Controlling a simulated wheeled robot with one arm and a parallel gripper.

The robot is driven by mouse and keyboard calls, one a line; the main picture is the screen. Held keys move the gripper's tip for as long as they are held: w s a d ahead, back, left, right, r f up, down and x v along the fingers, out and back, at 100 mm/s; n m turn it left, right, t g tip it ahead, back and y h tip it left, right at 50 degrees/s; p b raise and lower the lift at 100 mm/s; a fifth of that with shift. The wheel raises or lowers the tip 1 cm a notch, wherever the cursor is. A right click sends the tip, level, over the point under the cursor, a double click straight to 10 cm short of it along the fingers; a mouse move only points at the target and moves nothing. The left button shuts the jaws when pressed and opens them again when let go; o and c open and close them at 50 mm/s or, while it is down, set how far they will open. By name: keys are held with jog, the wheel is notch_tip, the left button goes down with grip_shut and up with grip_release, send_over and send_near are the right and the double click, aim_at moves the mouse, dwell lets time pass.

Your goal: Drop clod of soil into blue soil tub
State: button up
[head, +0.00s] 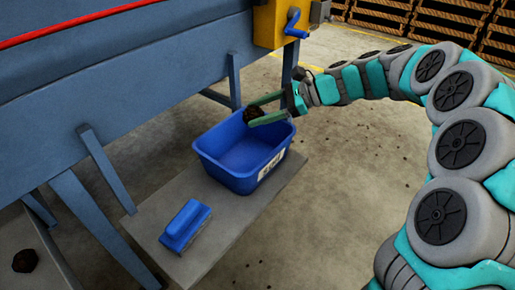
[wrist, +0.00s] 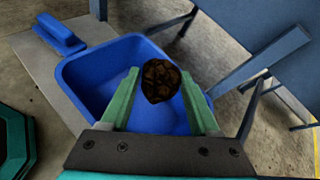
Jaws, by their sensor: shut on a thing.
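A dark brown clod of soil (wrist: 161,81) is between the green fingers of my gripper (wrist: 160,95) in the wrist view. In the head view my gripper (head: 258,110) is shut on the clod (head: 252,114) above the far right part of the blue soil tub (head: 208,159). The tub (wrist: 84,100) lies below and behind the clod in the wrist view. Its visible floor is bare. The tub has a white label on its right side, too small to read.
The tub stands on a grey slab (head: 165,213) with a blue brush-like block (head: 186,226) near it. A blue machine frame (head: 130,80) with slanted legs stands to the left. Another dark lump (head: 26,261) lies at lower left. Wooden crates (head: 440,22) stand at the back.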

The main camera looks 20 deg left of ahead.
notch_tip(320, 180, down, 6)
jog(key=b, duration=0.5)
jog(key=shift+r+b, duration=0.2)
jog(key=shift+b, duration=0.1)
jog(key=o, duration=1.5)
jog(key=shift+p+v, duration=0.3)
jog(key=shift+v, duration=3.55)
